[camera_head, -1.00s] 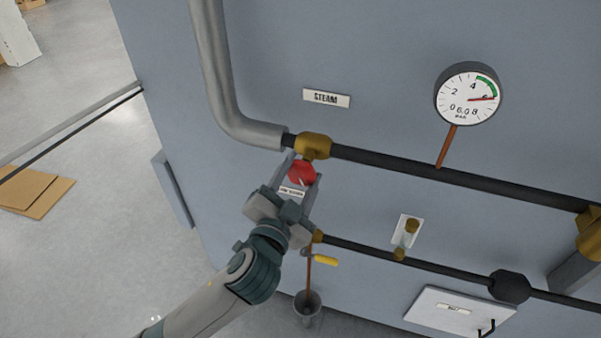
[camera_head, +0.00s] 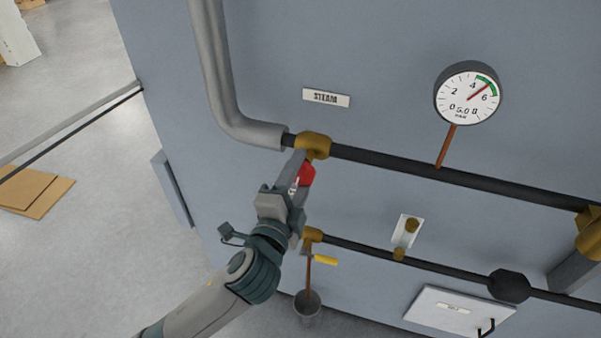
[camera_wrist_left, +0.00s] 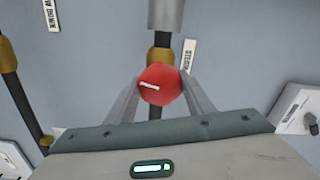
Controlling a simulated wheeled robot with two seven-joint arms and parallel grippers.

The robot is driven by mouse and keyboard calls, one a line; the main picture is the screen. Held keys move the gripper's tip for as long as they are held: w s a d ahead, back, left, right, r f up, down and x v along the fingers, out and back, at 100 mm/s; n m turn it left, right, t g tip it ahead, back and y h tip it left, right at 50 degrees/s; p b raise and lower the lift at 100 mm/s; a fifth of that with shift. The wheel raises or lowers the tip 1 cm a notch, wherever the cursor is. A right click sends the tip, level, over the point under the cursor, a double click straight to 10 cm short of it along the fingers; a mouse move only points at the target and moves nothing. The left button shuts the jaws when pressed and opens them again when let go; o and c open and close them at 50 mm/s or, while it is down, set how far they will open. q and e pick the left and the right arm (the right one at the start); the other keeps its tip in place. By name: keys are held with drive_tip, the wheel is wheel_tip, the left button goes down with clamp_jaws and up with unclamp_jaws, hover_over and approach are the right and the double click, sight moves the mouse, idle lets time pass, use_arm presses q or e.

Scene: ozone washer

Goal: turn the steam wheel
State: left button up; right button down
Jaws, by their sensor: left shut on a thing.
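The red steam wheel (camera_head: 307,174) sits below the brass valve body (camera_head: 316,146) on the upper dark pipe, under the STEAM label (camera_head: 326,97). My left gripper (camera_head: 297,172) is at the wheel, with a finger covering part of it. In the left wrist view the red wheel (camera_wrist_left: 160,86) with a white mark lies between my two fingers, which are shut on it. The round pressure gauge (camera_head: 467,94) has its needle pointing up and right, within the green band; its readout seems to be 5.0. My right gripper is not in view.
A lower dark pipe (camera_head: 370,251) carries a yellow-handled valve (camera_head: 326,260) above a grey bucket (camera_head: 307,306). A sight glass (camera_head: 406,236) and a white panel with a black handle (camera_head: 455,308) are to the right. Open floor lies left.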

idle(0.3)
use_arm(q)
drive_tip(key=o, duration=1.1)
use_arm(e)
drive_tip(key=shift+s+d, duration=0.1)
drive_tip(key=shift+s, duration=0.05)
